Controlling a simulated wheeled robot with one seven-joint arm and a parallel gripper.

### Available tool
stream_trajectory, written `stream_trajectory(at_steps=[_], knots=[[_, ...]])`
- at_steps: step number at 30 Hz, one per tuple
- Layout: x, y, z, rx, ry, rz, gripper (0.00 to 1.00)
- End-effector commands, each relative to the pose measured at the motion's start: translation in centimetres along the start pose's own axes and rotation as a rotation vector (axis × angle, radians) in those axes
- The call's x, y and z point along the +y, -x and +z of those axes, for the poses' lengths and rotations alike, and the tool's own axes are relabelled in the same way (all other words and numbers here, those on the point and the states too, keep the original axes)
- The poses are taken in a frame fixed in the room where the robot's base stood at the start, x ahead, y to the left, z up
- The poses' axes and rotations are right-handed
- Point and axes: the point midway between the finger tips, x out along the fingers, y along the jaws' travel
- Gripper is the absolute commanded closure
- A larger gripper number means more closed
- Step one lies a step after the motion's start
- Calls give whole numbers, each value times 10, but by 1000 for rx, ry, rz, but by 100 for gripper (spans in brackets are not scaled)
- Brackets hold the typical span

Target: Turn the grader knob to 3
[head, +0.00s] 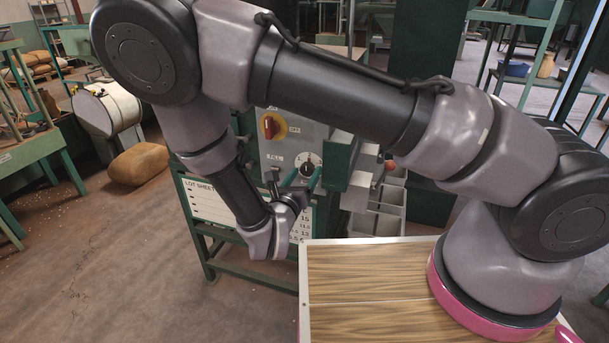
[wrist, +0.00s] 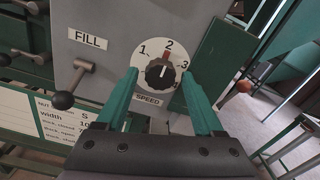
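A black knob (wrist: 159,73) sits on a round white dial (wrist: 146,57) marked 1, 2, 3 and a partly hidden 4. A plate below the dial reads SPEED. The knob's red pointer is toward 2. In the head view the dial (head: 308,160) is small on the grey panel. My gripper (wrist: 160,74) is open, with one green finger on each side of the knob. The fingers appear apart from the knob; contact cannot be told. In the head view my gripper (head: 303,176) is in front of the panel, below the dial.
A lever with a dark ball end (wrist: 62,100) stands left of the dial under a FILL plate (wrist: 88,39). A red switch on yellow (head: 270,127) is up and left of the dial. A size chart (wrist: 40,115) hangs below. A brown ball (wrist: 244,87) is at the right.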

Motion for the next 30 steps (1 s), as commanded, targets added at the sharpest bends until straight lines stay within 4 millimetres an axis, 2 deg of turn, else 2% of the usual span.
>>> stream_trajectory(at_steps=[1,4,5,17,30], knots=[[0,0,0,0,0,0,55],[0,0,0,0,0,0,93],[0,0,0,0,0,0,100],[0,0,0,0,-67,0,100],[1,1,0,-1,-422,0,100]])
